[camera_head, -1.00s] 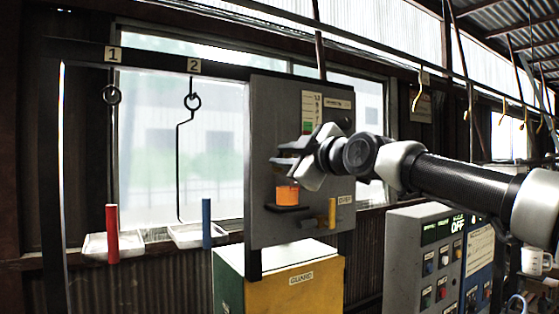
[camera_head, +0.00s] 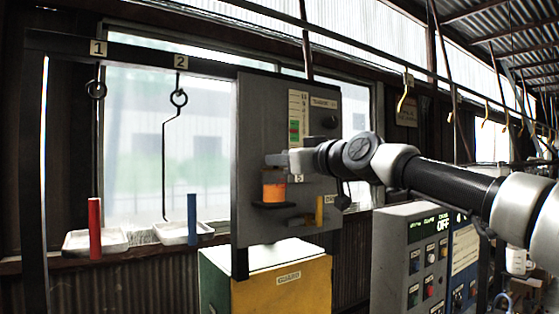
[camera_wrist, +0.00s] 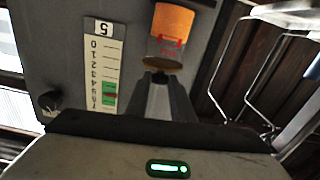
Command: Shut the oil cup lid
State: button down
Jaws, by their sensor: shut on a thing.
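The oil cup (camera_head: 273,190) is orange with a clear upper part and sits on a small dark shelf on the grey panel (camera_head: 265,120). It also shows upside down in the wrist view (camera_wrist: 173,22), with a brownish round end (camera_wrist: 160,64) towards my fingers. My gripper (camera_head: 276,160) is at the top of the cup, its fingers pointing left in the head view. In the wrist view the fingers (camera_wrist: 160,78) are close together at the cup's rim. They are shut on what seems to be the lid, mostly hidden between them; its angle cannot be told.
A yellow lever (camera_head: 319,210) is on the panel below my wrist, and a level gauge (camera_head: 297,118) above it. A guard box (camera_head: 290,279) stands below. A control console (camera_head: 420,260) is at right.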

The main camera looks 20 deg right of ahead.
jog(key=shift+d+f+m, duration=0.1)
jog(key=shift+f+m, duration=0.1)
jog(key=shift+m, duration=0.3)
jog(key=c, duration=1.6)
grip_release()
jog(key=shift+o, duration=0.2)
jog(key=b+v, duration=0.4)
jog(key=v, duration=1.3)
jog(key=shift+s, duration=0.2)
